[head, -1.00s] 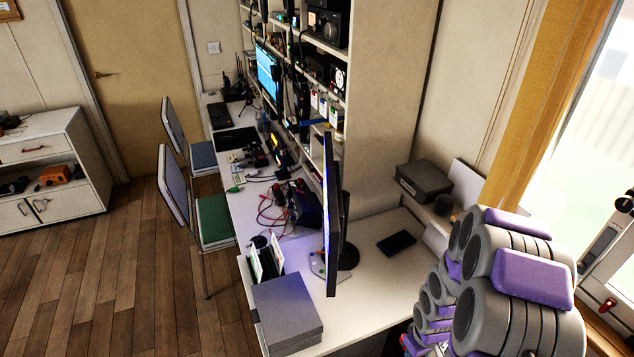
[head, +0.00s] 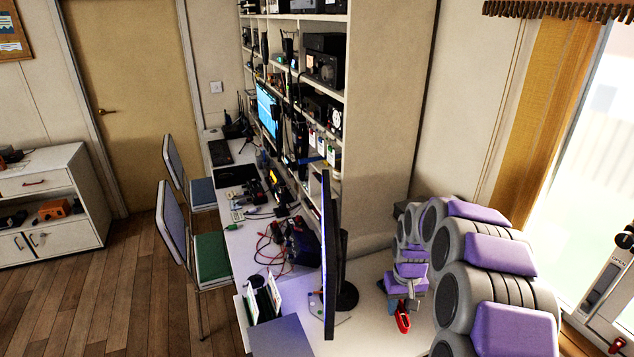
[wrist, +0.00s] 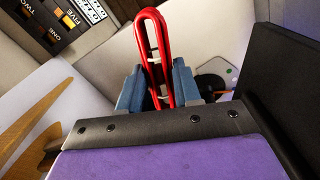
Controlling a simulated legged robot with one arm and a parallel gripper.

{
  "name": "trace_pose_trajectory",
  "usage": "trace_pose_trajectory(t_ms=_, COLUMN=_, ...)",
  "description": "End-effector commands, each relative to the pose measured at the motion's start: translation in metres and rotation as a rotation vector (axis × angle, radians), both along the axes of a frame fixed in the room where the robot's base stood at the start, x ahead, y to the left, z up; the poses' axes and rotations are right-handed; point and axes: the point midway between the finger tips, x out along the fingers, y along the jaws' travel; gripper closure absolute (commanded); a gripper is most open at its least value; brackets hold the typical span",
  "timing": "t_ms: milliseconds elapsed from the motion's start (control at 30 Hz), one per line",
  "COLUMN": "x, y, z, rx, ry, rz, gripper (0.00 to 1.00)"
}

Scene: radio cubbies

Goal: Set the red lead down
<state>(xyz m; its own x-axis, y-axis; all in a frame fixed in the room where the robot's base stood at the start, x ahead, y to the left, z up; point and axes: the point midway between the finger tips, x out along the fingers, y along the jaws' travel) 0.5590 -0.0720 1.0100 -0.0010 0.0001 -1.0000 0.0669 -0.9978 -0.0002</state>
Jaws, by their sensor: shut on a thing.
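The red lead (head: 403,318) is a bundled red loop that hangs from my gripper (head: 404,303) above the white desk (head: 372,300), right of the monitor. In the wrist view the red lead (wrist: 153,50) stands out between the two blue fingers of my gripper (wrist: 158,88), with pale bands across it. The fingers are shut on it. The gap between the lead and the desk is hard to judge.
The monitor (head: 328,260) stands just left of my gripper. The tall shelf unit (head: 375,130) rises behind. Other red and black leads (head: 272,250) lie further along the desk.

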Motion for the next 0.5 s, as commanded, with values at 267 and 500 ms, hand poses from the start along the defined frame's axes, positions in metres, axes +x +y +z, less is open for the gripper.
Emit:
trace_pose_trajectory(t_ms=267, x=0.027, y=0.060, z=0.075, rx=-0.001, ry=-0.006, rz=-0.057, gripper=1.00)
trace_pose_trajectory(t_ms=500, x=0.022, y=0.074, z=0.082, rx=-0.001, ry=0.003, rz=-0.066, gripper=1.00)
